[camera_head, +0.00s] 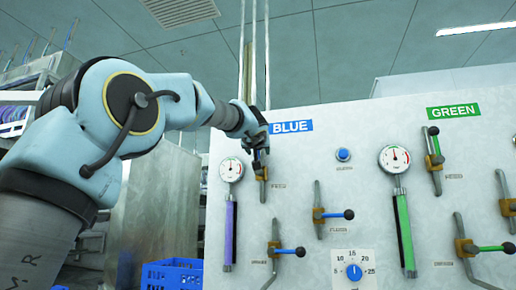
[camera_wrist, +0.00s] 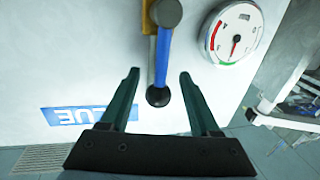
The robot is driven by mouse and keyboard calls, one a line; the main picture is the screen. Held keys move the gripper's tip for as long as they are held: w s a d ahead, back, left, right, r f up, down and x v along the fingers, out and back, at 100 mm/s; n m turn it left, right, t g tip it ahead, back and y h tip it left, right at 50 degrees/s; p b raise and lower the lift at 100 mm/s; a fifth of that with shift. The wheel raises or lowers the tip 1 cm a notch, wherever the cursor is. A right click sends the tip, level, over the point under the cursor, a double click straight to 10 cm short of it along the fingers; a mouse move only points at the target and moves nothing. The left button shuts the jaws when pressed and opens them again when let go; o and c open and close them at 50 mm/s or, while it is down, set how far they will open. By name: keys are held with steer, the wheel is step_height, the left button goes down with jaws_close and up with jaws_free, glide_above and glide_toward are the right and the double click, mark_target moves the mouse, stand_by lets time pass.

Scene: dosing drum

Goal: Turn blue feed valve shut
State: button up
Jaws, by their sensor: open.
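The blue feed valve (camera_head: 262,172) is on the white panel, below and left of the BLUE label (camera_head: 291,126). In the wrist view its blue lever (camera_wrist: 163,55) lies along its pipe and ends in a black knob (camera_wrist: 158,97) on the side toward the label. The brass valve body shows at the top edge there. My gripper (camera_wrist: 158,74) is open, with one finger on each side of the lever and a visible gap to both. In the head view my gripper (camera_head: 260,150) covers most of the lever.
A blue-side gauge (camera_head: 231,170) is left of the valve in the head view. Below right are the flush valve (camera_head: 319,215) and another lower valve (camera_head: 274,250), both with sideways levers. A dial (camera_head: 354,271) and the green-side valves (camera_head: 433,160) are farther right.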

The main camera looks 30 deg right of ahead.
jaws_close()
stand_by(0.6)
stand_by(0.9)
